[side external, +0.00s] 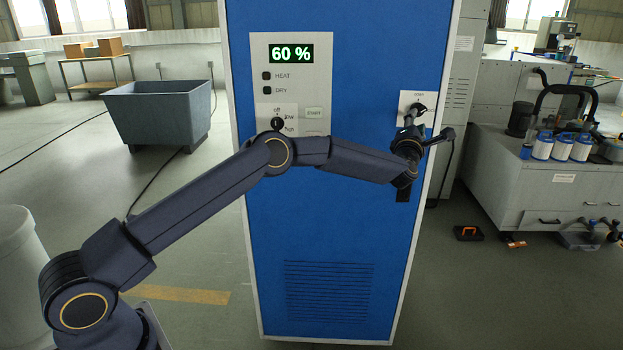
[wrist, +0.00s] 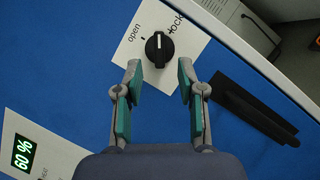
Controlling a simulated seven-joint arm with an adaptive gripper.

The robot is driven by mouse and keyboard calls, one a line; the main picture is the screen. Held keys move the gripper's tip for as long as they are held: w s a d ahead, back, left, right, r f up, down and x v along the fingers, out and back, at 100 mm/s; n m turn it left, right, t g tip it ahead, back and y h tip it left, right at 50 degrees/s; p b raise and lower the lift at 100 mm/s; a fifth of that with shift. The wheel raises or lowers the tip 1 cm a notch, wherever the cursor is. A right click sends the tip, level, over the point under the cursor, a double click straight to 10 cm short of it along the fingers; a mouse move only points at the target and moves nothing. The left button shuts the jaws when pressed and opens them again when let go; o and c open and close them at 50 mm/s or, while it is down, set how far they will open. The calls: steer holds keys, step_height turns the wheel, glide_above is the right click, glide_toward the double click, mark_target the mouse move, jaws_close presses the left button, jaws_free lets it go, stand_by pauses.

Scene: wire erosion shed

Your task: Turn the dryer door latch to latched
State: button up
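The dryer door latch is a round black knob (wrist: 158,49) with a raised grip and a white mark, on a white plate (wrist: 196,42) lettered "open" and "lock". In the wrist view the white mark points up between the two words; I cannot tell exactly which setting it is on. My gripper (wrist: 159,74) is open and empty, its teal-padded fingers spread to either side just below the knob. I see no contact. In the side external view my gripper (side external: 418,118) is in front of the latch plate (side external: 405,97) and partly hides it.
The blue dryer door (side external: 330,220) has a black bar handle (wrist: 252,105) below right of the latch. A display (side external: 291,54) reads "60 %", with a selector knob (side external: 277,123) below, near my arm. A grey cabinet (side external: 540,190) with white bottles stands to the right.

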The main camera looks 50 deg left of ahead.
mark_target(418, 116)
steer(key=x, duration=0.3)
steer(key=shift+w, duration=0.25)
steer(key=shift+w+a+r, duration=0.2)
steer(key=shift+w+a, duration=0.05)
steer(key=shift+w, duration=0.1)
jaws_close()
